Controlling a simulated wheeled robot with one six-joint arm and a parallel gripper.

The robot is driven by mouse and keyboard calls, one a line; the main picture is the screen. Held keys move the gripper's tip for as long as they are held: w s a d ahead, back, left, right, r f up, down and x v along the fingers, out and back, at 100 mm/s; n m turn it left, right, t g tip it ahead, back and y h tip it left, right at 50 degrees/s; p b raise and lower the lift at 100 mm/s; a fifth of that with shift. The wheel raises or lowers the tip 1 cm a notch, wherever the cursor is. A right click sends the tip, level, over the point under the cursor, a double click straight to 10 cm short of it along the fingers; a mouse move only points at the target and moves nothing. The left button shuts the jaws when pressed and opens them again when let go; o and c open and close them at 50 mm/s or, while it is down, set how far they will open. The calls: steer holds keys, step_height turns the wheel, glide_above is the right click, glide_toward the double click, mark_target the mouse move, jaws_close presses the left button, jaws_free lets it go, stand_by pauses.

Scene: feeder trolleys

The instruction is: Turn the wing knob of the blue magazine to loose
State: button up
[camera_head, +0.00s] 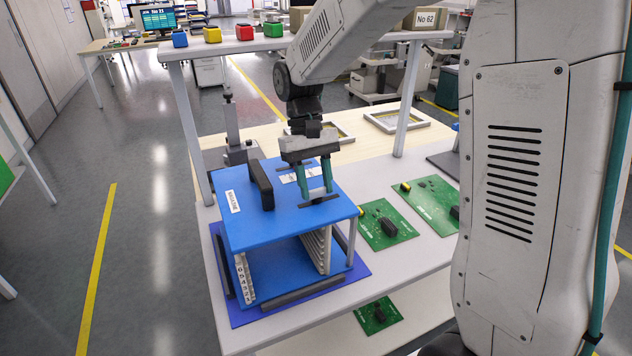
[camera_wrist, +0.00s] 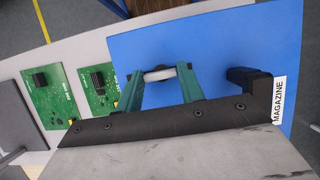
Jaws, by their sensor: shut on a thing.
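The blue magazine (camera_head: 272,232) stands on a blue mat on the white table, its front open. Its blue top plate (camera_wrist: 225,50) fills much of the wrist view. My gripper (camera_head: 316,194) points down over the right part of that plate, with its two teal fingers shut on the wing knob (camera_wrist: 158,75). The knob shows there as a pale disc with a dark part, between the fingertips. In the head view, the fingers and a dark bar at their tips hide most of it. I cannot tell which way its wings point.
A black carry handle (camera_head: 261,186) rises from the magazine's top, left of my gripper. Green circuit boards (camera_head: 384,222) lie on the table to the right. A shelf with small coloured bins (camera_head: 245,31) stands behind. Floor at the left is clear.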

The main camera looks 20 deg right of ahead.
steer(key=o, duration=1)
steer(key=v, duration=0.7)
steer(key=shift+w+r, duration=0.2)
steer(key=shift+r, duration=0.15)
steer(key=s+d+t, duration=0.3)
steer(key=s+t, duration=0.2)
steer(key=s, duration=2.1)
steer(key=shift+d+r+t, duration=0.2)
steer(key=shift+r+t, duration=0.1)
steer(key=shift+t, duration=0.1)
